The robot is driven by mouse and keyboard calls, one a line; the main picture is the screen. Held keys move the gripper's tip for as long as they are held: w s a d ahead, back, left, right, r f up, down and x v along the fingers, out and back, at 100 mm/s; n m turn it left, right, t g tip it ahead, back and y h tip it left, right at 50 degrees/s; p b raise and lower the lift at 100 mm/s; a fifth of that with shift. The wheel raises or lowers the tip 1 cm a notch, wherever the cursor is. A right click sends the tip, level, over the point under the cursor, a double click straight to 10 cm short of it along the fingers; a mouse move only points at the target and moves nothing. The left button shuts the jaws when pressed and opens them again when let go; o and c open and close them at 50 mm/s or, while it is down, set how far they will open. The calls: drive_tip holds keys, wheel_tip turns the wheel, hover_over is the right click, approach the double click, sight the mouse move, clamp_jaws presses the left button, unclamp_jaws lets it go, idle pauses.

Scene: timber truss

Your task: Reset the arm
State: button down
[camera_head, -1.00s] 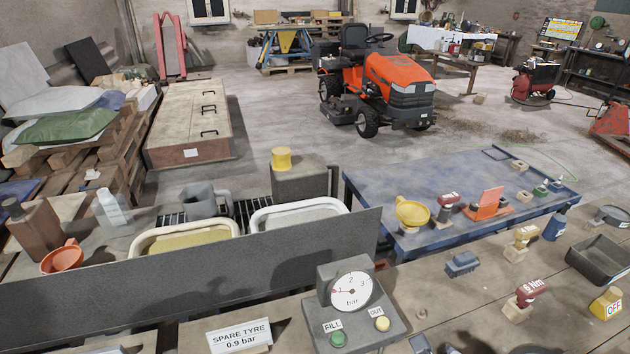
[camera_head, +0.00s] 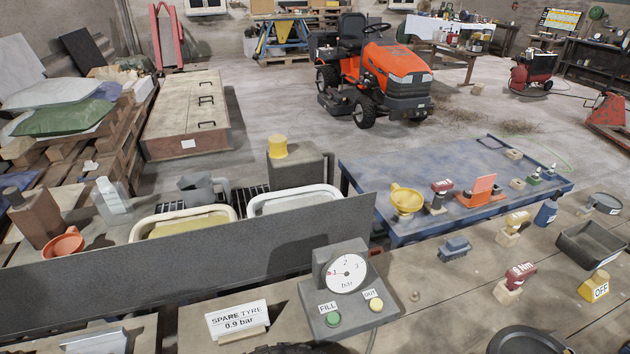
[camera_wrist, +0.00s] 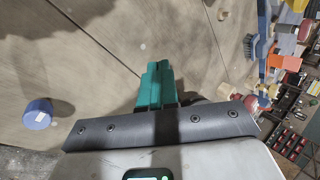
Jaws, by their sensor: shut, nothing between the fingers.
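My gripper (camera_wrist: 157,88) shows in the wrist view as teal fingers pressed together, with nothing between them. It is over a brown bench top (camera_wrist: 95,60); I cannot tell how high. The gripper is not recognisable in the head view. Dark rounded shapes at that view's bottom edge may be part of my arm.
In the head view, a gauge box (camera_head: 346,273) with a green and a yellow button stands beside a "SPARE TYRE 0.9 bar" sign (camera_head: 238,319). A blue brush (camera_head: 454,248) and a black tray (camera_head: 591,247) sit to the right. A blue cylinder (camera_wrist: 38,113) is left of my gripper.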

drive_tip(key=s+d+f+n+g, duration=0.1)
drive_tip(key=s+n, duration=0.2)
drive_tip(key=s+d+f+n+g, duration=0.1)
drive_tip(key=s+n, duration=0.1)
drive_tip(key=n, duration=0.1)
drive_tip(key=s+d+f+n+g, duration=0.1)
drive_tip(key=s+f+n, duration=0.1)
drive_tip(key=s+n, duration=0.1)
drive_tip(key=shift+s+d+f+n, duration=0.1)
drive_tip(key=shift+s+d+n, duration=0.05)
drive_tip(key=shift+s+n, duration=0.3)
drive_tip(key=s+n+g, duration=0.1)
drive_tip(key=s+n, duration=0.1)
drive_tip(key=s+f+n+g, duration=0.1)
drive_tip(key=s+n, duration=0.1)
drive_tip(key=n, duration=0.1)
drive_tip(key=s+d+f+n, duration=0.1)
drive_tip(key=s+n, duration=0.2)
drive_tip(key=shift+g, duration=0.4)
drive_tip(key=shift+s+n, duration=0.45)
drive_tip(key=shift+n, duration=0.2)
